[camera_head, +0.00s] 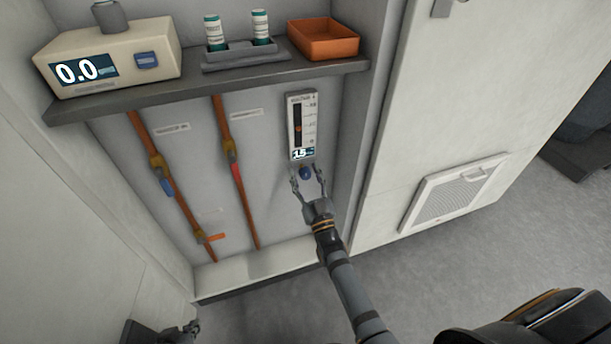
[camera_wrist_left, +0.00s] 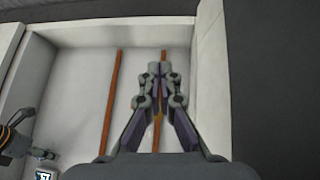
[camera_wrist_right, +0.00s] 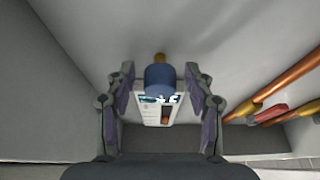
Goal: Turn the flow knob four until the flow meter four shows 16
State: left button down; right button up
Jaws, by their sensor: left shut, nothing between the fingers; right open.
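The flow meter (camera_head: 301,125) is a white upright panel on the back wall under the shelf. Its small blue display seems to read about 15, but the digits are hard to make out. The blue flow knob (camera_head: 305,173) is just below it. My right gripper (camera_head: 308,182) is open, with its fingers on either side of the knob. In the right wrist view the knob (camera_wrist_right: 160,78) is between the open fingers (camera_wrist_right: 160,90); contact is unclear. My left gripper (camera_head: 192,328) is low at the left; the left wrist view shows it shut and empty (camera_wrist_left: 160,70).
The shelf (camera_head: 215,88) above holds a device (camera_head: 110,60) reading 0.0, a rack (camera_head: 245,56) with two vials and an orange tray (camera_head: 324,38). Orange pipes (camera_head: 236,175) with valves run down the wall to the left. A vented panel (camera_head: 455,195) is at the right.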

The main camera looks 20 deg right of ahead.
grip_shut()
jog(key=shift+m+h+p, duration=0.35)
jog(key=shift+m+h, duration=0.25)
jog(key=shift+m, duration=0.5)
pick_arm(q)
jog(key=shift+g, duration=0.9)
jog(key=s, duration=0.1)
jog(key=s+f, duration=0.2)
jog(key=shift+s+d, duration=0.15)
jog(key=shift+s, duration=0.25)
pick_arm(e)
grip_release()
jog(key=v, duration=1.2)
jog(key=shift+f, duration=0.1)
